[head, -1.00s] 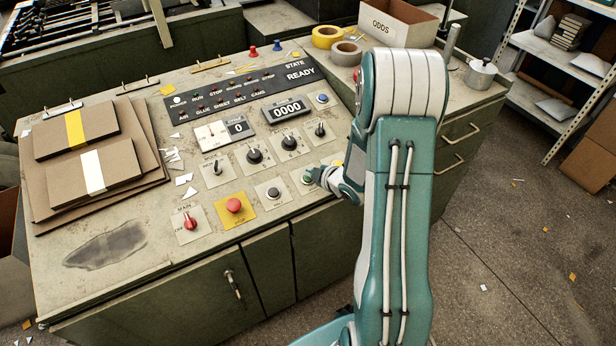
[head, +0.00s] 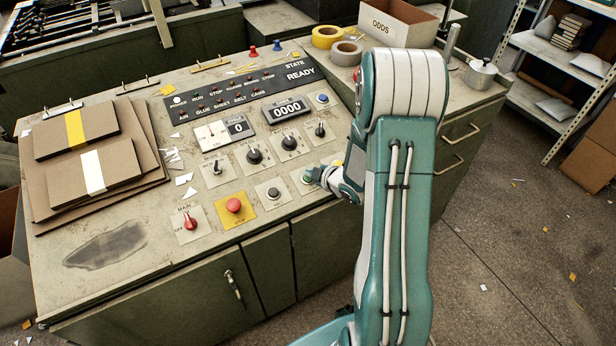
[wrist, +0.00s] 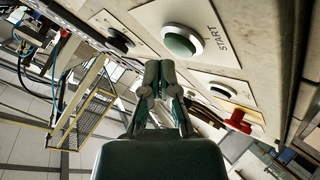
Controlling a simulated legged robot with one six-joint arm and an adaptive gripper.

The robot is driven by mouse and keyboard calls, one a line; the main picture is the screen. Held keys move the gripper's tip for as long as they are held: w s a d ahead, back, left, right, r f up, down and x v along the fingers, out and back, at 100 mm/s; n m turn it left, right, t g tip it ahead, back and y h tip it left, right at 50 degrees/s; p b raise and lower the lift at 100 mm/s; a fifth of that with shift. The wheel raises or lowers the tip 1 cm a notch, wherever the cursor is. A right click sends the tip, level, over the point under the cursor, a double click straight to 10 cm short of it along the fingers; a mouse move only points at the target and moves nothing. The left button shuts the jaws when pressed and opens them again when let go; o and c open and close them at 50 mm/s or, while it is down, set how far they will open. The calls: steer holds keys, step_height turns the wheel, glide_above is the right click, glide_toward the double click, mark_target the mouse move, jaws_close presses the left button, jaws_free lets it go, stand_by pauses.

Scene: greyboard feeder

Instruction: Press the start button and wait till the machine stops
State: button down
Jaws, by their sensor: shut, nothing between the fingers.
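The green start button (wrist: 180,45) sits in a white ring on a plate marked START in the wrist view. In the head view the button (head: 307,179) shows beside my gripper (head: 314,176) at the panel's front right. My gripper (wrist: 159,66) is shut and empty, its fingertips close to the button's rim. I cannot tell whether they touch it. The counter (head: 287,109) reads 0000.
A red mushroom button (head: 233,205) on a yellow plate, a black button (head: 273,192) and a red main switch (head: 190,222) are left of my gripper. Cardboard stacks (head: 80,130) lie on the panel's left. An ODDS box (head: 398,22) stands behind my arm.

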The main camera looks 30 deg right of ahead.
steer(key=shift+f, duration=0.15)
steer(key=shift+f, duration=0.2)
steer(key=shift+w+f, duration=0.2)
steer(key=shift+f, duration=0.25)
stand_by(0.9)
steer(key=shift+r, duration=0.1)
steer(key=shift+s+r, duration=0.25)
steer(key=shift+r, duration=0.5)
steer(key=shift+r, duration=0.1)
steer(key=shift+s+r, duration=0.2)
steer(key=shift+r, duration=0.6)
steer(key=shift+s+r, duration=0.25)
steer(key=shift+r, duration=0.5)
steer(key=shift+s+r, duration=0.2)
steer(key=shift+r, duration=0.6)
